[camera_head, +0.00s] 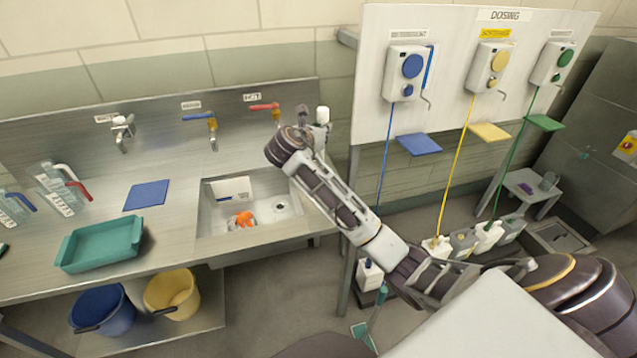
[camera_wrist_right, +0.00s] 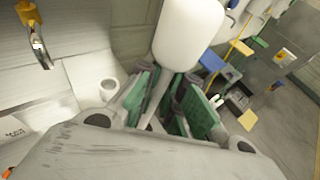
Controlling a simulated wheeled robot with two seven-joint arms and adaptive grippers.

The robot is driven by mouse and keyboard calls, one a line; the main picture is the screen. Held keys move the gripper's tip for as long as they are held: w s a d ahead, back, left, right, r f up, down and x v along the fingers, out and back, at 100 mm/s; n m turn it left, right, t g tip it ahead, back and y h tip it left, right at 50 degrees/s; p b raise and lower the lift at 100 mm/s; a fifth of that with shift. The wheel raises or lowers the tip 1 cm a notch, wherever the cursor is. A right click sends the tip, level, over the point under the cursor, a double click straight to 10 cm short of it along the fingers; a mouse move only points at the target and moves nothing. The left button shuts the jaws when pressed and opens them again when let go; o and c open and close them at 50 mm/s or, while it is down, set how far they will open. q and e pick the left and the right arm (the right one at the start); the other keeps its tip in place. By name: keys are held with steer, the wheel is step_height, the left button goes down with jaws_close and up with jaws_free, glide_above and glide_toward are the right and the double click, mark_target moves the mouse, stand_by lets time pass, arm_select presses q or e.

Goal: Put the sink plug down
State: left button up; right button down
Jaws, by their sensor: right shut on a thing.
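The gripper's fingers are mostly hidden there by my wrist. The sink basin (camera_head: 210,218) is to the left and below, with a dark drain spot in its floor. My left gripper is not in view.
An orange object (camera_head: 243,219) lies in the sink. Cold, blue and red taps line the backsplash; the red-handled tap (camera_head: 266,106) is close to my wrist. A teal tray (camera_head: 103,245) and a blue mat (camera_head: 147,195) lie on the left counter. The dosing board (camera_head: 365,90) stands right.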

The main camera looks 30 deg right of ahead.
steer(key=shift+s+d+f+m+g+h, duration=0.1)
steer(key=shift+s+d+m+g+h, duration=0.1)
steer(key=shift+d, duration=0.2)
steer(key=shift+s+d+f+m+g+h, duration=0.1)
steer(key=shift+d+m+g, duration=0.1)
steer(key=shift+d, duration=0.2)
steer(key=shift+w+f, duration=0.15)
steer(key=shift+f, duration=3)
steer(key=shift+f, duration=2)
steer(key=c, duration=1.5)
jaws_free()
steer(key=shift+c, duration=0.2)
